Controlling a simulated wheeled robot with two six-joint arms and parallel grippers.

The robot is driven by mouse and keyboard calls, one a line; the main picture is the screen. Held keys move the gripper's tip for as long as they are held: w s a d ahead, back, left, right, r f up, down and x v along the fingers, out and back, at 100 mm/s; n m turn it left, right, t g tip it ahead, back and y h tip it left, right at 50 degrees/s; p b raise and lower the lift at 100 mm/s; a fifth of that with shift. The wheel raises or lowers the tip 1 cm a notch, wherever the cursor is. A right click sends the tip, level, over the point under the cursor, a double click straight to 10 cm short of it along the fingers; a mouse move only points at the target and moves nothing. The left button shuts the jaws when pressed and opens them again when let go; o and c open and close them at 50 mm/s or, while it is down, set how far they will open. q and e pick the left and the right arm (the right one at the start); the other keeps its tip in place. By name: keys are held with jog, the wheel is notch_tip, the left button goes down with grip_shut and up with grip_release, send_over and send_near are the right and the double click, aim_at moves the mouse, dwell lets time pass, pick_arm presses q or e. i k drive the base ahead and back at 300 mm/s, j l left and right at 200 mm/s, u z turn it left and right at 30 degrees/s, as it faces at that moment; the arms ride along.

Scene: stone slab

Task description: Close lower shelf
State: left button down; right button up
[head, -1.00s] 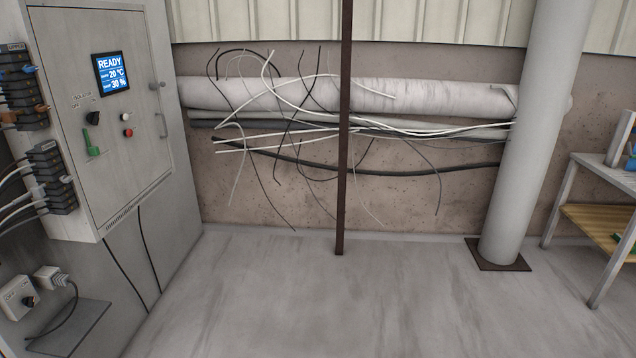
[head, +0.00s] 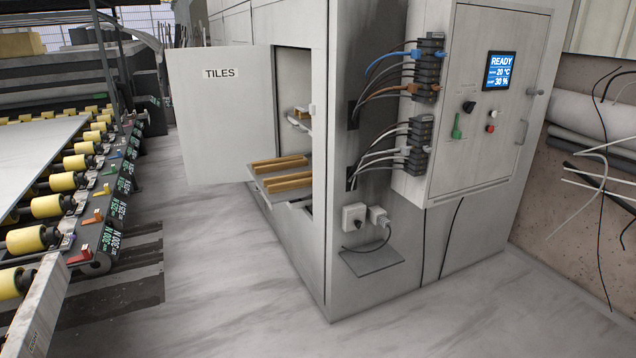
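A large grey cabinet (head: 372,250) stands at the middle of the head view. Its door (head: 225,125), labelled TILES, is swung open to the left. Inside the opening, the lower shelf (head: 262,186) carries wooden bars (head: 288,181) and sticks out past the cabinet's front toward the left. An upper shelf (head: 301,122) shows above it, partly hidden by the cabinet's side wall. Neither of my grippers is in view.
A roller conveyor (head: 62,180) with yellow rollers runs along the left. Clear floor (head: 215,270) lies between it and the cabinet. A control box (head: 480,105) with cables and a small ledge (head: 371,261) project from the cabinet's side.

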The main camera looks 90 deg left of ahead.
aim_at(280, 180)
jog(key=u, duration=3.3)
jog(key=i+j+z, duration=0.2)
jog(key=i, duration=0.55)
jog(key=i+j+z, duration=0.15)
jog(key=i+j, duration=0.3)
jog(key=i, duration=0.3)
jog(key=i+j+z, duration=0.2)
jog(key=i+j, duration=0.25)
jog(key=i, duration=0.25)
jog(key=i+j+z, duration=0.2)
jog(key=i+j, duration=0.4)
jog(key=i, duration=0.1)
